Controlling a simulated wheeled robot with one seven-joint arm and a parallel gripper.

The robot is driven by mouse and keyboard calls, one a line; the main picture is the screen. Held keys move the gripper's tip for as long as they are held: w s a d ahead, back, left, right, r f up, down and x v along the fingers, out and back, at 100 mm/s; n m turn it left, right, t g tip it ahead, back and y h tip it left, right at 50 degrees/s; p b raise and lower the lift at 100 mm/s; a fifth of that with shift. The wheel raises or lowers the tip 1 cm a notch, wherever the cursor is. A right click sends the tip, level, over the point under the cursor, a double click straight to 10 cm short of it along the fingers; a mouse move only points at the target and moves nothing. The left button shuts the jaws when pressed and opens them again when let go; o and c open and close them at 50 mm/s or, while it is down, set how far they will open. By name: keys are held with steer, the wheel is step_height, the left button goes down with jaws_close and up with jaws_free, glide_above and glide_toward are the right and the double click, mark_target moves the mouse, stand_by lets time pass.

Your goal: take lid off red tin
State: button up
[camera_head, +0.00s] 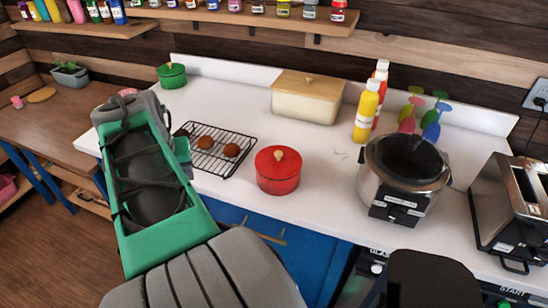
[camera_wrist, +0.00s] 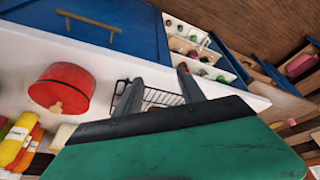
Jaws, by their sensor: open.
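The red tin (camera_head: 278,183) stands upright near the front edge of the white counter. Its red lid (camera_head: 264,163) is on it, with a pale round knob on top. In the wrist view the red tin (camera_wrist: 62,84) is at the left, with its knob pointing down the picture. My gripper (camera_wrist: 158,92) shows there as two dark fingers spread apart with nothing held between them. The tin is outside the fingers, to their left. In the head view my green and grey arm reaches to the left of the tin, and the fingertips are hidden.
A black wire rack (camera_head: 214,150) with brown buns lies left of the tin. A cream bread box (camera_head: 306,97), yellow bottle (camera_head: 367,112), slow cooker (camera_head: 403,172) and toaster (camera_head: 512,205) stand behind and right. A green pot (camera_head: 172,76) is at back left. Counter around the tin is clear.

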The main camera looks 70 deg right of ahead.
steer(key=s+d+r+m+g, duration=0.1)
steer(key=s+d+r+m, duration=0.1)
steer(key=s+d+m, duration=0.4)
steer(key=m+g, duration=0.2)
steer(key=m, duration=0.1)
glide_toward(278, 153)
steer(key=f, duration=0.1)
steer(key=shift+h, duration=0.4)
steer(key=p+x, duration=0.2)
steer(key=x, duration=0.5)
steer(key=shift+s+f, duration=0.1)
steer(key=shift+f, duration=0.25)
jaws_close()
